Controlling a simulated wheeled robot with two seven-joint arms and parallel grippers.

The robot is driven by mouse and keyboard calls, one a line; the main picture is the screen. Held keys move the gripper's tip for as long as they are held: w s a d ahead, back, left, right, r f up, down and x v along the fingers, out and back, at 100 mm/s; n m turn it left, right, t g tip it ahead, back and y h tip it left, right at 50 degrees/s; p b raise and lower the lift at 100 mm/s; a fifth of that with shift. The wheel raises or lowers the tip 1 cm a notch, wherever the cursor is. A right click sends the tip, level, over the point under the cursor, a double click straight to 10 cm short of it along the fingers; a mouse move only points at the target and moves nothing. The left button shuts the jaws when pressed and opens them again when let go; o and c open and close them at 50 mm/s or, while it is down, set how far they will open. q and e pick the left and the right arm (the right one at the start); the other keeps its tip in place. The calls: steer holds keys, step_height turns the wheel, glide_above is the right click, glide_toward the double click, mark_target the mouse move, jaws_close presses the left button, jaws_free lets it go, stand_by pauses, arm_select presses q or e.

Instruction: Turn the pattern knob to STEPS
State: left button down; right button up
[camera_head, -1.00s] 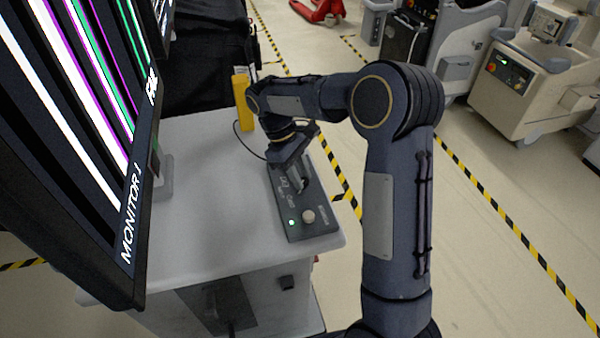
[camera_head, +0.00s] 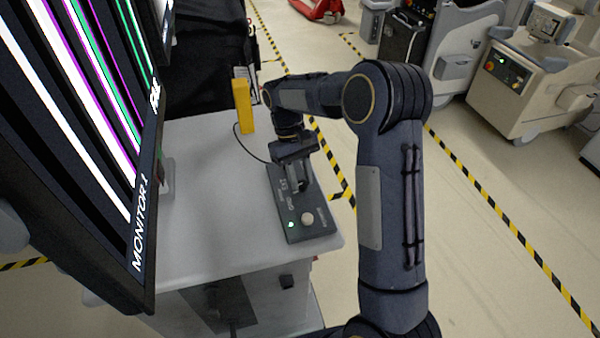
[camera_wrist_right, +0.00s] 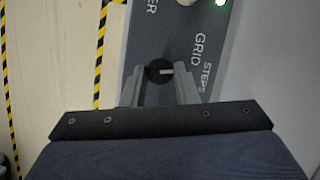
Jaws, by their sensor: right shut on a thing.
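The dark control box (camera_head: 300,207) lies on the cart's light top. My right gripper (camera_head: 297,184) points down over its far part. In the right wrist view its two grey fingers (camera_wrist_right: 160,88) are shut on the small black pattern knob (camera_wrist_right: 158,70), one on each side. A pale mark on the knob points right, roughly toward the STEPS label (camera_wrist_right: 208,78); the exact setting is hard to tell. The GRID label (camera_wrist_right: 200,48) sits just above STEPS. The monitor (camera_head: 95,120) at the left shows vertical white, magenta and green stripes. My left gripper is out of view.
A pale round knob (camera_head: 307,219) and a lit green lamp (camera_head: 291,224) sit at the box's near end. A yellow block (camera_head: 243,105) stands at the cart top's (camera_head: 205,190) far edge. A cable runs behind the box. Other carts (camera_head: 525,85) stand at the right.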

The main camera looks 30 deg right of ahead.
steer(key=shift+w+d+m+y, duration=0.15)
steer(key=shift+m+y, duration=0.35)
steer(key=shift+m, duration=0.8)
steer(key=o, duration=1)
steer(key=v, duration=0.7)
steer(key=shift+r, duration=0.4)
